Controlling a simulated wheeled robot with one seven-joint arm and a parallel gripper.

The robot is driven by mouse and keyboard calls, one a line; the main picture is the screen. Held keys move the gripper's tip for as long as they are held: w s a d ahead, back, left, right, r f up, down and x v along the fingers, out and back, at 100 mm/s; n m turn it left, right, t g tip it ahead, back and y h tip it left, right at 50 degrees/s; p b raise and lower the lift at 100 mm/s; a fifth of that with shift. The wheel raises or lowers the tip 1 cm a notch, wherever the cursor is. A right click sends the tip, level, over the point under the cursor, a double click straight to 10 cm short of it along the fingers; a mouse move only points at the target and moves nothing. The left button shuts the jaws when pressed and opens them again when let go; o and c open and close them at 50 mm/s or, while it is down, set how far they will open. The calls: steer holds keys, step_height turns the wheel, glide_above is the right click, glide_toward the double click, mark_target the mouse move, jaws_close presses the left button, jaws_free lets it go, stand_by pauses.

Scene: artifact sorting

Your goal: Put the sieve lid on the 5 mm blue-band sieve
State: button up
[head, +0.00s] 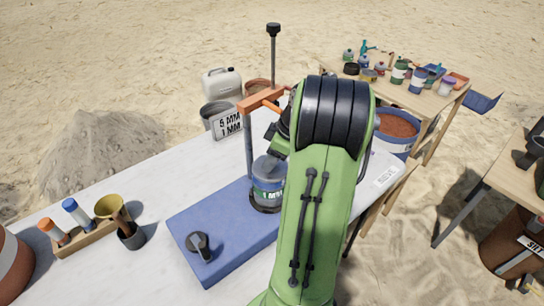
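A round sieve stack (266,186) stands on the blue base (221,226) of a shaker-like stand, partly hidden behind my green arm. It has a grey-blue top, a blue band and a label whose readable part says "1 MM". I cannot tell whether the grey top is the sieve lid, or pick out the 5 mm sieve. A dark part at the end of my arm, perhaps my gripper (279,143), shows just above and right of the stack. Its fingertips are hidden, so I cannot see whether it holds anything.
A post (248,150) with an orange crossbar (262,99) rises behind the stack. A black knob (198,243) sits on the blue base. A "5 MM 1 MM" sign (228,125), a grey bucket (212,108) and a tool rack (85,235) are nearby.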

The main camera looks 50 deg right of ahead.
steer(key=shift+o, duration=1)
steer(key=p+v, duration=0.7)
steer(key=v, duration=0.9)
steer(key=shift+f, duration=0.15)
